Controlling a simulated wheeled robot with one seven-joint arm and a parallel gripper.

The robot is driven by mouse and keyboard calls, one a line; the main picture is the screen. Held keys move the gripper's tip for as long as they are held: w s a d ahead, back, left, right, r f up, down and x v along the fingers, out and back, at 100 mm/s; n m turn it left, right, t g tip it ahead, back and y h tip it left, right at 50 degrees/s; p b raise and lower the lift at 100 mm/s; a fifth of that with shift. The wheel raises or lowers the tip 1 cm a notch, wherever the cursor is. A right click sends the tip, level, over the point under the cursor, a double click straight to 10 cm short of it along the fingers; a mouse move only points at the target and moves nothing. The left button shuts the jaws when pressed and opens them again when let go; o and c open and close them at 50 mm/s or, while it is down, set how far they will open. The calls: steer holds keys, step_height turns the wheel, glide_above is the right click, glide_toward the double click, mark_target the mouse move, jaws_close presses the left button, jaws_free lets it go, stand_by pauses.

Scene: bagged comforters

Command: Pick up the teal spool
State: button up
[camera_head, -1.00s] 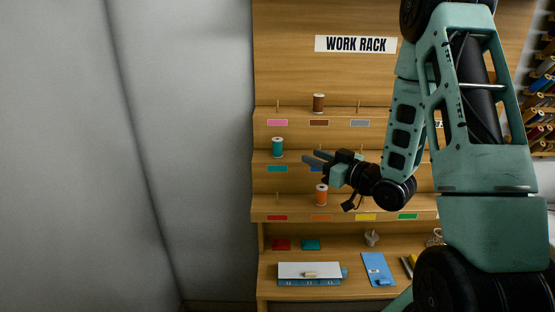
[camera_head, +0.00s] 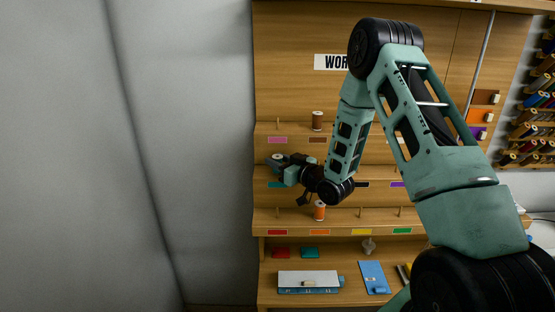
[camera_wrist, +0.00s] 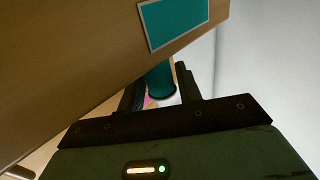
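The teal spool (camera_wrist: 160,80) shows in the wrist view between the two fingers of my gripper (camera_wrist: 161,88). Its upper part in that picture is cut off by the wooden shelf edge. The fingers are spread apart, one on each side of the spool; I cannot tell whether they touch it. In the head view my gripper (camera_head: 279,160) is at the left end of the middle shelf tier, in front of the spool's place and largely covering it.
The teal label (camera_wrist: 174,20) on the shelf front is very near my gripper. A brown spool (camera_head: 317,121) stands on the tier above and an orange spool (camera_head: 320,211) on the tier below. Bare pegs stand along the tiers. A grey wall (camera_head: 120,150) is to the left.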

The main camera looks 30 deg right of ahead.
steer(key=shift+w, duration=0.2)
steer(key=c, duration=0.6)
steer(key=shift+r, duration=0.1)
